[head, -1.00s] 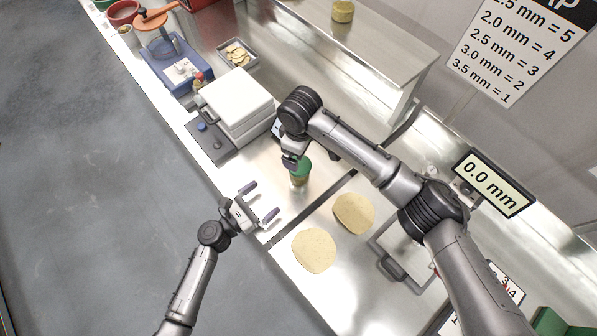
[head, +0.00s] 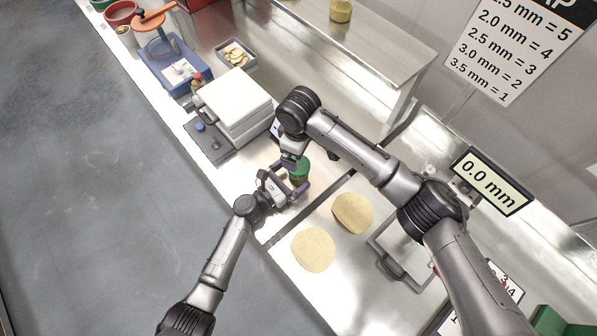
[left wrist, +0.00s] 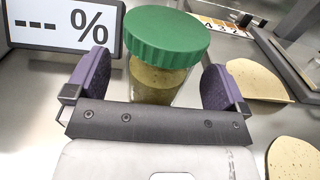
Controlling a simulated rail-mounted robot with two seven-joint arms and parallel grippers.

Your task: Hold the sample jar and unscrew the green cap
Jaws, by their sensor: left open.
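The sample jar (head: 299,180) stands upright on the steel counter, with its green ribbed cap (head: 301,167) on top. In the left wrist view the glass jar (left wrist: 158,84) and the green cap (left wrist: 166,36) show clearly, with a tan filling. My left gripper (head: 290,179) is open, its purple fingers (left wrist: 155,84) on either side of the jar with gaps showing. My right gripper (head: 290,161) hangs beside the cap at the upper left in the head view; its fingers are mostly hidden, so I cannot tell their opening.
A white boxy device (head: 236,104) stands left of the jar. Two flat tan rounds (head: 313,250) lie on the counter to the lower right. A display reading "--- %" (left wrist: 62,24) stands behind the jar. A raised steel shelf (head: 375,45) is at the back.

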